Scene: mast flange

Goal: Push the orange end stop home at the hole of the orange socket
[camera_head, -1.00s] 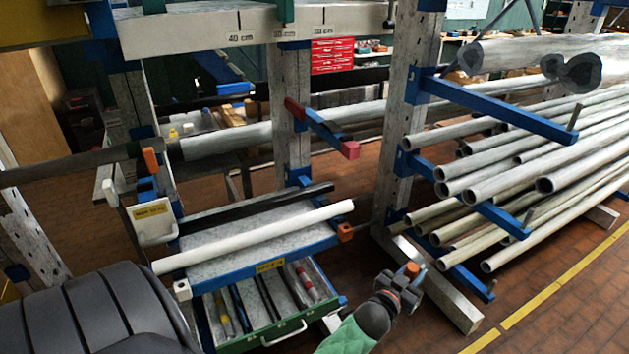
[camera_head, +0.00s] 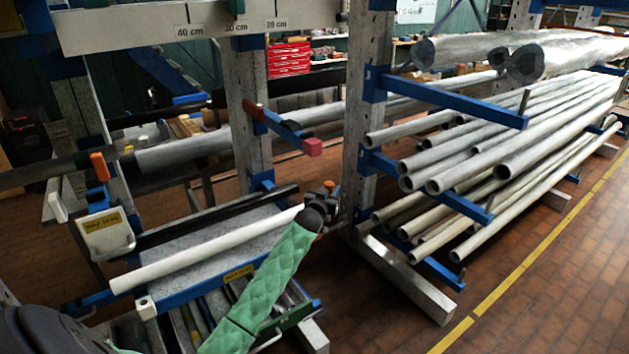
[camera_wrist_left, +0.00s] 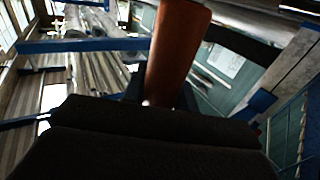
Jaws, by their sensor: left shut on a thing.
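My left gripper (camera_head: 326,194), on the green-sleeved arm, is shut on the orange end stop (camera_head: 330,185). In the head view it is beside the right end of the blue-edged shelf, and only a small part of the stop shows. In the left wrist view the orange end stop (camera_wrist_left: 177,50) rises, slightly tilted, beyond the dark gripper body. The orange socket at the shelf's right front corner cannot be seen now, as my arm and gripper cover that area. Its hole is hidden. My right gripper is not in view.
A white tube (camera_head: 205,248) and a black bar lie on the shelf. A red-ended blue arm (camera_head: 285,130) juts out above, left of the gripper. A grey upright (camera_head: 367,110) stands close on the right, before a rack of grey pipes (camera_head: 480,165). An open drawer is below.

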